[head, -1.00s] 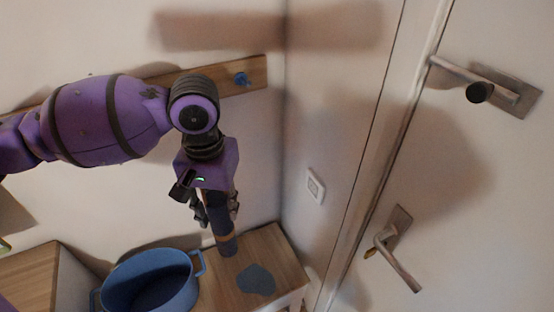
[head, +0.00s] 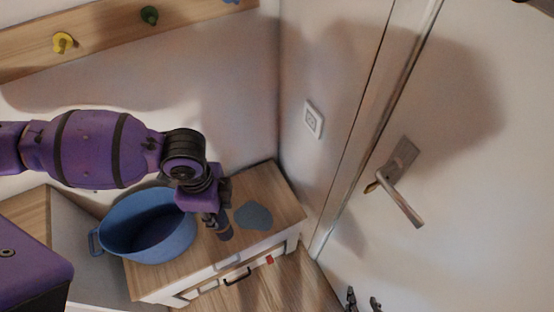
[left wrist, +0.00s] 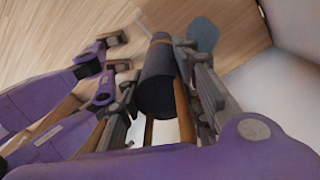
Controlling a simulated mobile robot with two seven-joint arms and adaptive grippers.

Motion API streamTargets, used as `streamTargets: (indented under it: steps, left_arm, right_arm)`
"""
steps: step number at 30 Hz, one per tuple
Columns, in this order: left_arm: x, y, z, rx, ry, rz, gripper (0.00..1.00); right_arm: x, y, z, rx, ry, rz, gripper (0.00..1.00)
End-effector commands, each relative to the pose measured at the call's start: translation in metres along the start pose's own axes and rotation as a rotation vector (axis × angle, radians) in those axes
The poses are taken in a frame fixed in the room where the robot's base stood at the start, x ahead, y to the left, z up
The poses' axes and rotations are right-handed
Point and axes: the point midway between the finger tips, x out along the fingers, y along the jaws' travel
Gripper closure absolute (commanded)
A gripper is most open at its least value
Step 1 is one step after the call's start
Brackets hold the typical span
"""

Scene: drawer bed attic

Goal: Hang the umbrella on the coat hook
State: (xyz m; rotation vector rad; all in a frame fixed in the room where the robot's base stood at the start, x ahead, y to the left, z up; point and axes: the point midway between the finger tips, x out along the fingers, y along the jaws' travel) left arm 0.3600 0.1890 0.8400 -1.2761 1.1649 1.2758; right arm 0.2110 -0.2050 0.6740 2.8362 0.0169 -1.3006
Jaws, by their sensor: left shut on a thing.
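The umbrella (head: 223,229) is a dark blue, rolled-up cylinder. My left gripper (head: 212,214) is shut on it above the wooden bench top, beside the blue pot; I cannot tell whether its end touches the bench. In the left wrist view the umbrella (left wrist: 157,80) sits between the fingers. The coat rack (head: 100,40) is a wooden rail on the wall, above and left of the gripper. It has a yellow hook (head: 62,42), a green hook (head: 149,15) and a blue hook at the top edge. My right gripper (head: 362,303) shows only spread fingertips at the bottom edge.
A blue pot (head: 118,247) stands close left of the umbrella. A flat grey-blue patch (head: 253,216) lies on the bench (head: 280,196). A door with a metal handle (head: 398,200) is at right. The wall between bench and rack is clear.

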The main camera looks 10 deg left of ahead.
Motion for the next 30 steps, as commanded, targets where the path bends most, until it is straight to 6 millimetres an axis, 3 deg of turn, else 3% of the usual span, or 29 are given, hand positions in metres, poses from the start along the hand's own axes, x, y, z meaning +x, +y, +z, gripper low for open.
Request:
streamTargets:
  steps: [9, 18, 24, 30]
  left_arm:
    - [0.038, 0.009, 0.001, 0.726, 0.0, 0.003, 1.0]
    - [0.052, 0.004, -0.004, 1.389, -0.001, -0.001, 1.0]
    - [0.053, -0.001, -0.01, 1.703, 0.001, 0.0, 1.0]
    - [0.053, -0.001, -0.012, 1.842, 0.001, 0.001, 1.0]
  right_arm:
    - [0.002, 0.001, 0.006, -0.004, -0.002, 0.002, 0.6]
    - [0.002, 0.002, 0.001, -0.007, 0.01, 0.003, 0.6]
    - [0.002, 0.002, -0.002, -0.007, 0.015, 0.003, 0.6]
    - [0.002, 0.002, -0.002, -0.007, 0.016, 0.003, 0.6]
